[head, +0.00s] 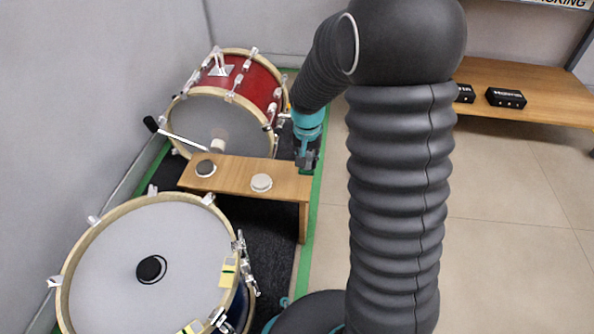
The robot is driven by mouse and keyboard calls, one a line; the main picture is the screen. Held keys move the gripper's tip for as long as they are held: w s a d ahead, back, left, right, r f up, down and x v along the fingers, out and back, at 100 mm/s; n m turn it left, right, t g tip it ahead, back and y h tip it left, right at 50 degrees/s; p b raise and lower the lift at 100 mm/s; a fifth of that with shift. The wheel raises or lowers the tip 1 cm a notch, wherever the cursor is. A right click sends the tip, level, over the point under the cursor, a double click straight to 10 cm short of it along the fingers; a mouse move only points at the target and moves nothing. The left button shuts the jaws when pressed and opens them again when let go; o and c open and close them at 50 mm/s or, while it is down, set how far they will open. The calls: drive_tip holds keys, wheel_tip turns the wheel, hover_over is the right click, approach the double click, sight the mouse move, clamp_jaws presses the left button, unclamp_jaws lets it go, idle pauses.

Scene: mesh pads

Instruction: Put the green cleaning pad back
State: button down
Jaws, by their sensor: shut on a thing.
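My gripper (306,163) points down over the right end of a small wooden bench (232,177). It is shut on the green cleaning pad (305,171), of which only a small dark green edge shows below the fingers. The pad is at or just above the bench's right end; I cannot tell whether it touches the wood. A dark round pad (205,168) lies on the left part of the bench. A whitish round pad (261,183) lies near its middle front.
A red drum (259,84) stands behind the bench, with a black-headed beater (172,132) at its left. A large drum (112,270) with a black disc (151,269) stands in front. A wooden table (545,92) holds black boxes (505,98) at right. Tiled floor is open there.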

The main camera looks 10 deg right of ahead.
drive_tip(key=w+a+f, duration=0.2)
drive_tip(key=a, duration=0.1)
drive_tip(key=shift+w+f, duration=0.2)
drive_tip(key=shift+d+f+b, duration=0.15)
drive_tip(key=shift+f+b, duration=0.4)
drive_tip(key=shift+f, duration=1.4)
drive_tip(key=shift+f, duration=0.1)
drive_tip(key=shift+f, duration=0.1)
drive_tip(key=c, duration=0.9)
unclamp_jaws()
drive_tip(key=shift+c, duration=0.2)
